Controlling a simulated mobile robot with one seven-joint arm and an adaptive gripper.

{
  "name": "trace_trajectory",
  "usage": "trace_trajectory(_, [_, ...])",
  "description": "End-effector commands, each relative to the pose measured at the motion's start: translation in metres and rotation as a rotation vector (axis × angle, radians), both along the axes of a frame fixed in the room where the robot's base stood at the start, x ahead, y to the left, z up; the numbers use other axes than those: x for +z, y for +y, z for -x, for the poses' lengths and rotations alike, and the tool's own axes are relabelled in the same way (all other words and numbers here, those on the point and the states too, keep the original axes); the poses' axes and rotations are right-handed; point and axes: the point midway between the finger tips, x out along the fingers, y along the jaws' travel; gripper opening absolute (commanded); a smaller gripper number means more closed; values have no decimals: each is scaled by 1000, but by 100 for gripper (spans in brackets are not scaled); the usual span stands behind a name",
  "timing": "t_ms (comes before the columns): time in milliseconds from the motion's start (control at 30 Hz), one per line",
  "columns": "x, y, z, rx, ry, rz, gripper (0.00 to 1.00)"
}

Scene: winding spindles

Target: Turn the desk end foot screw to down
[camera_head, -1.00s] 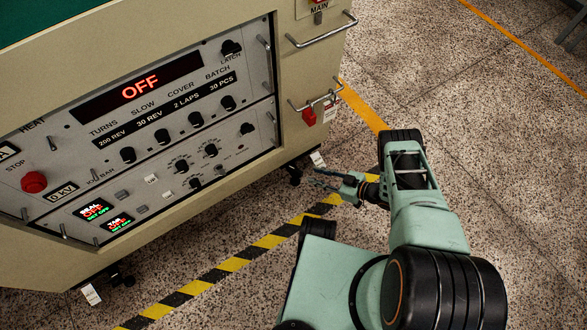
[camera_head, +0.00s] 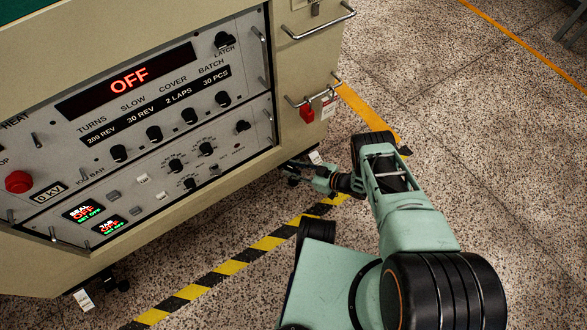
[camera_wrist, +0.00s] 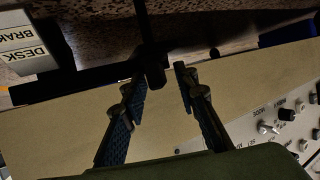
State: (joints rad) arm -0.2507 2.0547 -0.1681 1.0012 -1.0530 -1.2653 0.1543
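The desk (camera_head: 300,130) is a beige cabinet with a control panel, and my gripper (camera_head: 292,171) is at its lower right corner, beside the dark foot there. In the wrist view my gripper (camera_wrist: 160,80) is open, with a finger on each side. A dark upright rod with a thick round end (camera_wrist: 154,73), apparently the foot screw, shows between and just beyond the fingertips, closer to the left one. I cannot tell whether a finger touches it. A white label reading "DESK BRAK" (camera_wrist: 25,50), cut off, is at the upper left. The screw's setting cannot be read.
The desk's beige side (camera_wrist: 60,125) fills the middle of the wrist view. Metal handles (camera_head: 318,97) and a red tag (camera_head: 307,113) are above my gripper. Another foot (camera_head: 117,284) stands at the desk's lower left.

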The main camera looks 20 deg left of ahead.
Motion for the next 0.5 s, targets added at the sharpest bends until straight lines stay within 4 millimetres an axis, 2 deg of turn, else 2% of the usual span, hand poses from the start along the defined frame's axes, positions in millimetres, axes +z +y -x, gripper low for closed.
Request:
trace_trajectory(33, [0,0,0,0,0,0,24])
trace_trajectory(267, [0,0,0,0,0,0,0])
trace_trajectory(500, [0,-1,0,-19,1,-1,0])
